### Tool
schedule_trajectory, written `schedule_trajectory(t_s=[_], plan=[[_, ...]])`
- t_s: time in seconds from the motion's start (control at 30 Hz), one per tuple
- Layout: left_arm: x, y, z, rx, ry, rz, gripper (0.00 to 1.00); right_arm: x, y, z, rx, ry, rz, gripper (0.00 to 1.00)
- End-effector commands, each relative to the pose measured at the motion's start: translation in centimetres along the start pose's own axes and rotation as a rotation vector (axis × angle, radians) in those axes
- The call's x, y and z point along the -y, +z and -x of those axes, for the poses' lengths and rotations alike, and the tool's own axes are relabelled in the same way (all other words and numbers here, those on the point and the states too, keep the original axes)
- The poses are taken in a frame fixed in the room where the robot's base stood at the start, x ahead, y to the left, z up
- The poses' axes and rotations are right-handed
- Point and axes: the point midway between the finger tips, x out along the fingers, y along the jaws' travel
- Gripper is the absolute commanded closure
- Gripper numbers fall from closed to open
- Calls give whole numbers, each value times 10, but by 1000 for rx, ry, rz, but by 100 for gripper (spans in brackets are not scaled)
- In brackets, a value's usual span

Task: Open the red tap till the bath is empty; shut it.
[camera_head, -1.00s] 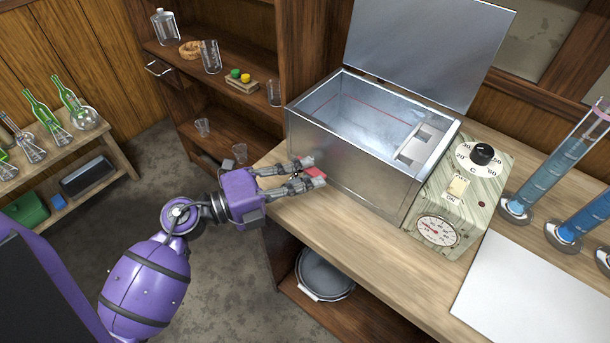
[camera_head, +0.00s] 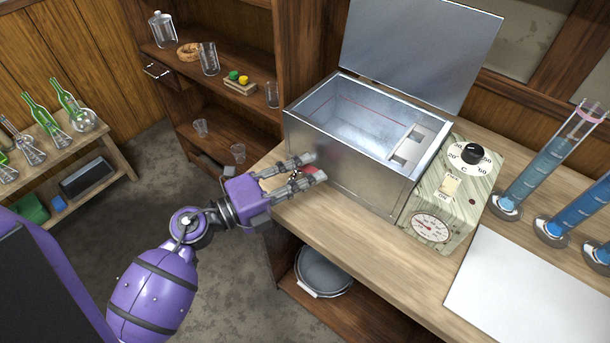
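The metal bath (camera_head: 345,170) stands on the wooden bench with its lid (camera_head: 415,50) raised. A red line runs along its inner wall, and I cannot tell how much water is inside. The red tap (camera_head: 310,169) is low at the bath's left end, mostly hidden by my fingers. My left gripper (camera_head: 314,168) is at the tap with its two fingers apart, one on each side of the red part. I cannot tell whether they touch it. My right gripper is not in view.
A control box (camera_head: 466,190) with a black knob and a gauge adjoins the bath. Blue-filled cylinders (camera_head: 540,175) and a white sheet (camera_head: 530,290) are on the right. A round basin (camera_head: 322,270) sits on the shelf below the bench.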

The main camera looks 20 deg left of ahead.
Motion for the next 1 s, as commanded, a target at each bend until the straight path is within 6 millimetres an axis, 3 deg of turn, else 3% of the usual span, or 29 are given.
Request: schedule_trajectory(t_s=[0.27, 0.73, 1.0], plan=[[0, 0, 5, 0, 1, 1, 75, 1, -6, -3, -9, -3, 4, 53], [-1, 0, 94, 0, 4, 1, 75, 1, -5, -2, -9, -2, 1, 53], [0, 0, 119, 0, 0, 1, 75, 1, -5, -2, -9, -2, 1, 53]])
